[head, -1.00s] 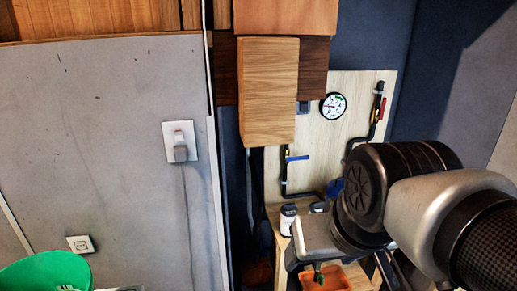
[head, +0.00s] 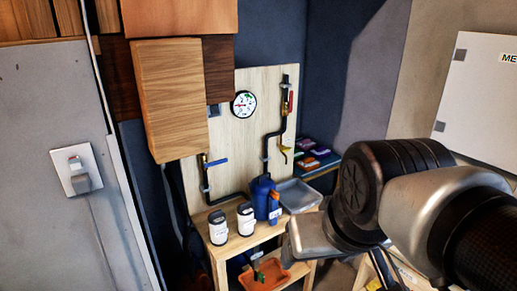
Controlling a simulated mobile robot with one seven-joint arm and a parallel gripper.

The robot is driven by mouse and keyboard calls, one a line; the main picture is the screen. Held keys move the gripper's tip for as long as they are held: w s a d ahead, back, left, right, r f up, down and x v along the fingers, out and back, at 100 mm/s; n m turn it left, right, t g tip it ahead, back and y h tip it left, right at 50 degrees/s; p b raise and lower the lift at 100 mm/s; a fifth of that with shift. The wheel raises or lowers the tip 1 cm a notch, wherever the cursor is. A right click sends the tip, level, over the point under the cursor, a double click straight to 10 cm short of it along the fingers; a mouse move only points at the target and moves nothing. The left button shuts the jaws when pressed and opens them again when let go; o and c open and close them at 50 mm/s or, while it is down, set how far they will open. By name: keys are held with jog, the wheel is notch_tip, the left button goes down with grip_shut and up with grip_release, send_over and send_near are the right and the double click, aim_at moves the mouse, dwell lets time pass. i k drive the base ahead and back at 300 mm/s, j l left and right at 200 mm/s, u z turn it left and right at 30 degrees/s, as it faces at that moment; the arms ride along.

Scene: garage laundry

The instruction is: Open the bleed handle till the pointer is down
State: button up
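A round white gauge (head: 243,104) is on the pale wooden board, with green at its upper right; its pointer is too small to read surely. A blue handle (head: 217,161) sits on the left black pipe. A red handle (head: 291,101) stands upright by a brass valve on the right pipe, and a small yellow handle (head: 287,150) is lower down. No label tells me which is the bleed handle. My arm fills the lower right. The grey end part of my gripper (head: 311,237) shows in front of the bench, apart from the handles; its fingers are hidden.
A wooden bench (head: 230,246) below the board (head: 224,130) bears two white-labelled bottles (head: 218,228), a blue jug (head: 264,197) and a grey tray (head: 297,195). An orange tray (head: 265,276) is beneath. A wooden cabinet (head: 170,98) overhangs at left. A white wall box (head: 483,100) is at right.

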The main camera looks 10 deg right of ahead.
aim_at(283, 150)
jog(key=z, duration=0.25)
jog(key=i+u, duration=0.2)
jog(key=i, duration=0.35)
jog(key=i+l+u, duration=0.15)
jog(key=i, duration=0.35)
